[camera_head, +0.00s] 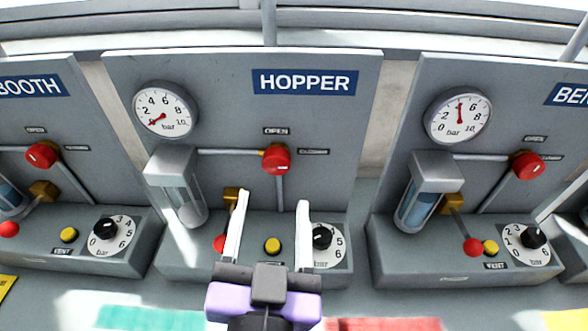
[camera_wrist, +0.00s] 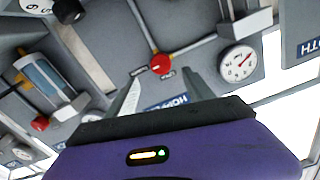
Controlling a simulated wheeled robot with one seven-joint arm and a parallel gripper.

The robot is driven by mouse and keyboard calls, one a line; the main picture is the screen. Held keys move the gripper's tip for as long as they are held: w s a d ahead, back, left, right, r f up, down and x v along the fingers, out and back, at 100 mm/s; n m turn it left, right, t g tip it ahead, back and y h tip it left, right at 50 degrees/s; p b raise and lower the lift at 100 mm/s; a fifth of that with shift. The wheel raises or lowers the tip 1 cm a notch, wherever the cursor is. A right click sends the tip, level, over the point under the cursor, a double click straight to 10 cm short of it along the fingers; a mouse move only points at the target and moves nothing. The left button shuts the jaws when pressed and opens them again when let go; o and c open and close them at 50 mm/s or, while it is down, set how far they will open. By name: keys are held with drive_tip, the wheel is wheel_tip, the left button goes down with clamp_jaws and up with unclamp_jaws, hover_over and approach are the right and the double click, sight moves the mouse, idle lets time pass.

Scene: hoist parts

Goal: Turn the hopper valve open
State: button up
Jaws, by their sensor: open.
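The hopper valve is a red round knob (camera_head: 276,158) on pipes in the middle of the grey HOPPER panel (camera_head: 330,130). An OPEN label (camera_head: 276,131) is above it and a second small label (camera_head: 313,152) is to its right. I cannot tell which way the knob points. In the wrist view the knob (camera_wrist: 160,64) is in front of my gripper. My gripper (camera_head: 273,200) is open and empty, its two white fingers upright below the knob in the head view, apart from it. The wrist view also shows the fingers (camera_wrist: 165,90), partly covering the HOPPER sign.
A gauge (camera_head: 165,110) and a glass cylinder (camera_head: 182,192) are left of the knob. A yellow button (camera_head: 272,246), red ball lever (camera_head: 220,244) and black dial (camera_head: 323,238) are below; my fingers partly cover the lever and dial. Similar panels flank this one.

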sight(277, 165)
drive_tip(key=w+p, duration=0.1)
drive_tip(key=w, duration=0.7)
drive_tip(key=shift+d+r+p, duration=0.1)
drive_tip(key=shift+p, duration=0.2)
drive_tip(key=shift+c, duration=0.4)
clamp_jaws()
drive_tip(key=shift+n, duration=0.3)
